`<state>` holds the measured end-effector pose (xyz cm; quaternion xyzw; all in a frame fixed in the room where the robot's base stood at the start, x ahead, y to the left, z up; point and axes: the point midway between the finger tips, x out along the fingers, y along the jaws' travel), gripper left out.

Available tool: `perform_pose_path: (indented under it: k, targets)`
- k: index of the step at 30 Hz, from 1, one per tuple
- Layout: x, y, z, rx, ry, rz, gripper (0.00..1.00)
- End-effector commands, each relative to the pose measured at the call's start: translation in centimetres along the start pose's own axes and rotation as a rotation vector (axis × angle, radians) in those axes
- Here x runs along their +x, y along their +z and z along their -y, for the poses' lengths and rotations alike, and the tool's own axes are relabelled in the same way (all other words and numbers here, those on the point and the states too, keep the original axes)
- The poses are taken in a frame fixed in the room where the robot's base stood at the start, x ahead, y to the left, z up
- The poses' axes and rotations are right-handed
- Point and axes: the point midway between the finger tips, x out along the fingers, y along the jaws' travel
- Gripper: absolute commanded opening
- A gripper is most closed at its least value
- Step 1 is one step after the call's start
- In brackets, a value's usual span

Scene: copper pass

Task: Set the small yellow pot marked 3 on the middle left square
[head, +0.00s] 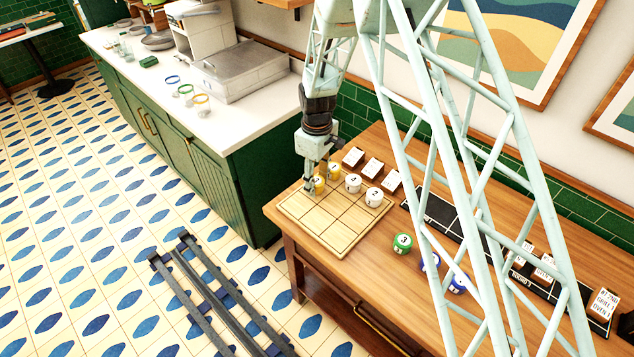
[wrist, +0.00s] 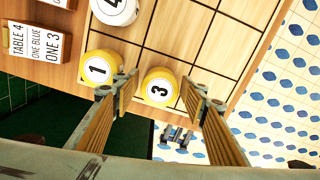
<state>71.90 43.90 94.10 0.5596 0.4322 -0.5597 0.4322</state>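The yellow pot marked 3 (wrist: 160,88) stands upright on the wooden board, on an edge square between two corner squares. It also shows in the head view (head: 318,183), partly behind my fingers. My gripper (wrist: 162,90) reaches down around it, one finger on each side, with narrow gaps showing beside the pot, so it looks open. The gripper is over the board's left side in the head view (head: 313,181). The square board (head: 342,240) has a grid of squares. Another yellow pot, marked 1 (wrist: 98,68), stands on the neighbouring corner square, close to the left finger.
Two white pots (head: 353,183) (head: 373,197) stand along the board's far edge; one shows marked 4 (wrist: 115,8). Order cards (head: 373,167) stand behind them. A green pot marked 3 (head: 402,243) and blue pots (head: 430,262) are to the right. The board's near squares are clear.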

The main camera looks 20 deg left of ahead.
Motion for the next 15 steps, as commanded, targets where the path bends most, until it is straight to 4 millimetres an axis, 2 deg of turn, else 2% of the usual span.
perform_pose_path:
  k: [15]
  targets:
    - [-0.28, -0.01, -0.01, 0.000, 0.000, 0.000, 0.44]
